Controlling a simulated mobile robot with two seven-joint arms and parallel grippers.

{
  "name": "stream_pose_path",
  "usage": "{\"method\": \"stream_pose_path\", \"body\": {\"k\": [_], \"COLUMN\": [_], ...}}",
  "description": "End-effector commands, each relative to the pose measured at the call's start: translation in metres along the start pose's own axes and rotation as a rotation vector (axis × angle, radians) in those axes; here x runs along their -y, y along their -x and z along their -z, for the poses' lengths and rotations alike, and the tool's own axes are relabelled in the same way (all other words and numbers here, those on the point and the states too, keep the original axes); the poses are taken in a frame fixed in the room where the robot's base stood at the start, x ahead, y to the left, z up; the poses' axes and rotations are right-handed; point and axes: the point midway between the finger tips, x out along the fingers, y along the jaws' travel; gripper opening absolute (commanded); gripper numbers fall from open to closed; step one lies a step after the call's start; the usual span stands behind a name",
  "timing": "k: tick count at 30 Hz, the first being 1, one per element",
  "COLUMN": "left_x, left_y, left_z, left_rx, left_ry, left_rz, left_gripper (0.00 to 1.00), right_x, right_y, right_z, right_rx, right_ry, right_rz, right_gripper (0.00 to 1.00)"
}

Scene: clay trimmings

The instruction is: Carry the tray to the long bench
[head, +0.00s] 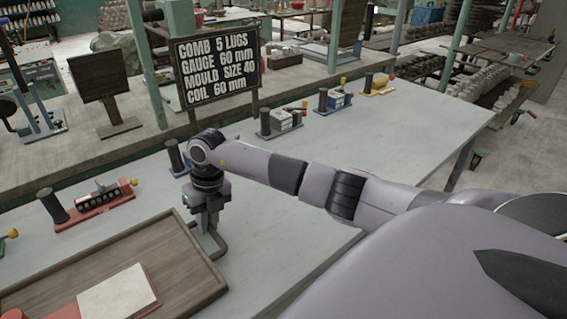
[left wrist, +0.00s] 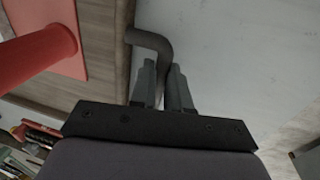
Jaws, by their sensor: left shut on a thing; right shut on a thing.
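The brown wooden tray (head: 190,262) is at the lower left of the head view, partly cut off. A cream block on a red-edged base (head: 118,296) lies in it. My right gripper (head: 210,228) points down and is shut on the grey bent handle (head: 222,247) at the tray's right end. In the left wrist view, my left gripper (left wrist: 163,68) is shut on a grey handle (left wrist: 152,38) beside the wooden tray wall (left wrist: 105,40). A red post on a red base (left wrist: 40,50) stands on the tray there. Whether the tray touches the surface below, I cannot tell.
A long pale bench (head: 340,165) runs under the tray, its middle clear. Along its back stand a red-based tool (head: 95,208), a grey one (head: 280,122), a blue one (head: 335,100) and a yellow one (head: 378,85). A black lettered sign (head: 218,68) stands behind.

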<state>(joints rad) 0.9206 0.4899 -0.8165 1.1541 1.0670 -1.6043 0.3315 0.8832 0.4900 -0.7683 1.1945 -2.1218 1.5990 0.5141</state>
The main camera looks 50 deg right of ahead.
Motion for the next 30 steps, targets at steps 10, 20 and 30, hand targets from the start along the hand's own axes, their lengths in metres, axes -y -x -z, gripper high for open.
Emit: {"method": "stream_pose_path", "body": {"k": [10,20,30], "left_x": [0.003,0.002,0.002], "left_y": [-0.009,-0.003,0.061], "left_z": [0.000,0.001,0.001], "left_rx": [0.000,-0.002,-0.004], "left_ry": [0.002,0.000,0.001], "left_rz": [0.002,0.000,0.000], "left_gripper": [0.42,0.42,0.42], "right_x": [0.003,0.002,0.002], "right_y": [-0.009,-0.009,-0.009], "right_z": [0.000,0.000,0.000], "right_rx": [0.000,0.000,0.000], "right_ry": [-0.002,0.000,0.000], "right_rz": [0.002,0.000,0.000], "right_gripper": [0.42,0.42,0.42]}}
